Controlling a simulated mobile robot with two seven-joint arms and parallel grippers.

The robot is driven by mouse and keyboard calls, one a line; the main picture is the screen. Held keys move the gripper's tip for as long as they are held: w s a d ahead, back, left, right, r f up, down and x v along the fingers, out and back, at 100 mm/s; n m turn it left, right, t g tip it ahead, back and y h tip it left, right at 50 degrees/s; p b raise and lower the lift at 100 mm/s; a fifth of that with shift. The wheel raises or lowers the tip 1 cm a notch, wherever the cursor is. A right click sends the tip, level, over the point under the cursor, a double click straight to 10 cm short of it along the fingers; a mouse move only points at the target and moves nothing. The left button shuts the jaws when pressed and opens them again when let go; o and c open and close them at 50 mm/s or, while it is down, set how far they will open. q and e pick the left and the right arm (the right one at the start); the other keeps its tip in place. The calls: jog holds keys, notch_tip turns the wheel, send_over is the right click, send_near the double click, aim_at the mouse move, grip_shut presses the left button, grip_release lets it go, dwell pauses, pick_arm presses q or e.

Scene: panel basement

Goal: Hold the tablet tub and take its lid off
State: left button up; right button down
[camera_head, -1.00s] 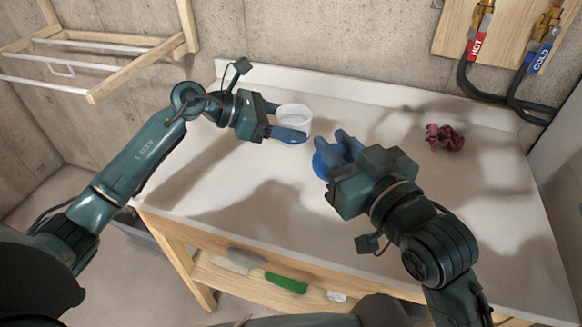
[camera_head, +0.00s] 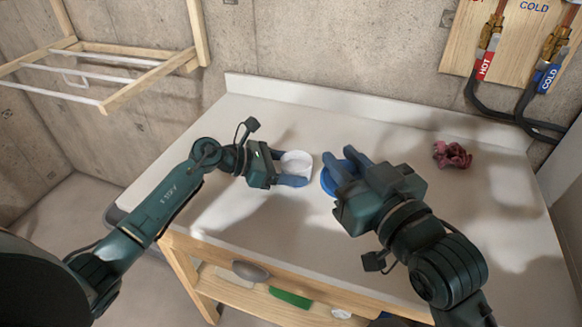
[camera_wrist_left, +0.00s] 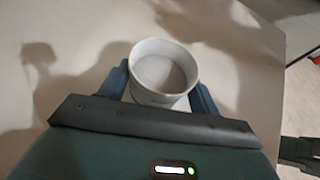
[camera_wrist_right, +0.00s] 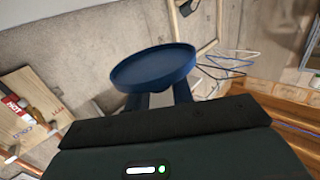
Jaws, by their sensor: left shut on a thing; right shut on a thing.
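The white tablet tub (camera_head: 297,161) is open at the top, and in the left wrist view (camera_wrist_left: 163,72) its inside looks empty. My left gripper (camera_head: 292,167) is shut on the tub's sides. The blue lid (camera_head: 327,183) is apart from the tub, just to its right in the head view. My right gripper (camera_head: 343,164) is shut on the lid and partly hides it in the head view. In the right wrist view the round lid (camera_wrist_right: 153,68) shows whole, held at the fingertips.
A crumpled dark red cloth (camera_head: 452,155) lies at the right on the white worktop (camera_head: 290,220). Hot and cold pipes (camera_head: 490,50) hang on the wall behind. A wooden rack (camera_head: 150,78) stands at the left. The worktop's front middle is clear.

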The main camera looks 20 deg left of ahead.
pick_arm(q)
jog(key=shift+f, duration=0.2)
pick_arm(e)
jog(key=shift+f, duration=0.2)
pick_arm(q)
jog(key=o, duration=1.4)
jog(key=shift+c, duration=0.2)
jog(key=shift+r, duration=0.2)
pick_arm(e)
jog(key=shift+r, duration=0.2)
pick_arm(q)
jog(key=b+v, duration=0.2)
jog(key=v, duration=0.9)
pick_arm(e)
jog(key=shift+f, duration=0.95)
pick_arm(q)
jog(key=shift+s+a+r, duration=0.2)
jog(key=shift+s+a, duration=0.1)
jog(key=shift+a, duration=0.05)
